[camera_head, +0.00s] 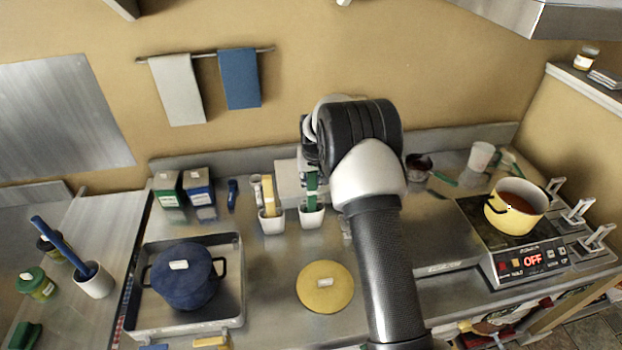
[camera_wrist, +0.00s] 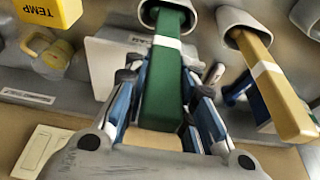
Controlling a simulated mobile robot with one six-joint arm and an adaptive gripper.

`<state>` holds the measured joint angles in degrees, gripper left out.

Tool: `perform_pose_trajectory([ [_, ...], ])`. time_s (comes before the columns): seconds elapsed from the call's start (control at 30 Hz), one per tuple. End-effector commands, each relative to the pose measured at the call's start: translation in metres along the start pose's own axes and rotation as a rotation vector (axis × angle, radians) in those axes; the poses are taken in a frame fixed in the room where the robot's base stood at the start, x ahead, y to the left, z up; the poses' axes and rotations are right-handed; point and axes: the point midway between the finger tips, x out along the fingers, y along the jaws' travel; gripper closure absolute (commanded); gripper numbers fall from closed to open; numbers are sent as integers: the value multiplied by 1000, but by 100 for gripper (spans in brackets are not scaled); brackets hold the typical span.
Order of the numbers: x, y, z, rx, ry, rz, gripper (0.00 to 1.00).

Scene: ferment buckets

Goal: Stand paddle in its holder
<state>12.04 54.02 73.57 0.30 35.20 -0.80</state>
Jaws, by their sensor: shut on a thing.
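My gripper (camera_wrist: 160,88) is shut on a green paddle (camera_wrist: 163,75) with a white band, its blue-sided fingers on either side. The far end of the green paddle reaches the mouth of a white holder cup (camera_wrist: 195,17) and appears to be inside it; how deep is hidden. In the head view the green paddle (camera_head: 312,182) stands roughly upright over its white cup (camera_head: 312,216), and my wrist hides its upper part. A yellow paddle (camera_wrist: 280,98) with a white band stands in the neighbouring cup (camera_wrist: 242,20), also seen in the head view (camera_head: 271,224).
A blue pot (camera_head: 185,278) sits in a metal tray (camera_head: 232,312) at left. A round yellow lid (camera_head: 325,290) lies in front of the holders. A yellow pot (camera_head: 515,222) stands on the hotplate at right. Green and blue boxes (camera_head: 198,190) stand by the back wall.

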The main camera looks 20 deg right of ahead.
Motion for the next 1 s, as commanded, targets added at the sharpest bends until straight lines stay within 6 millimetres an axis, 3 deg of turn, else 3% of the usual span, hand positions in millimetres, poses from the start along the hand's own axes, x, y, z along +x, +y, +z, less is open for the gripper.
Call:
perform_pose_trajectory([
  [0.43,0,0,0,0,1,0,100],
  [0.47,0,0,0,0,1,0,75],
  [0.8,0,0,0,0,1,0,53],
  [1.0,0,0,0,0,1,0,52],
])
